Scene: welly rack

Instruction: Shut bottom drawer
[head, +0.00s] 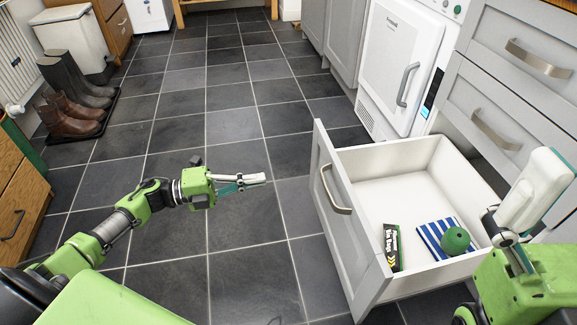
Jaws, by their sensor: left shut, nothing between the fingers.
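The bottom drawer (352,221) of the grey cabinet is pulled well out, with its front panel towards the middle of the floor. A bar handle (335,190) is on the front. Inside lie a black, green and yellow box of bin bags (391,248), a blue-and-white striped cloth (432,230) and a green ball (456,241). My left gripper (262,179) is shut and empty, left of the drawer front and apart from it. My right gripper (543,175) is at the right edge, over or beside the drawer's right side; its finger opening is unclear.
Two shut drawers with handles (538,59) (495,130) are above the open one. A white appliance (398,65) stands behind it. Boots (75,85) sit on a tray at the left, near a wooden cabinet (20,205). The dark tiled floor between is clear.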

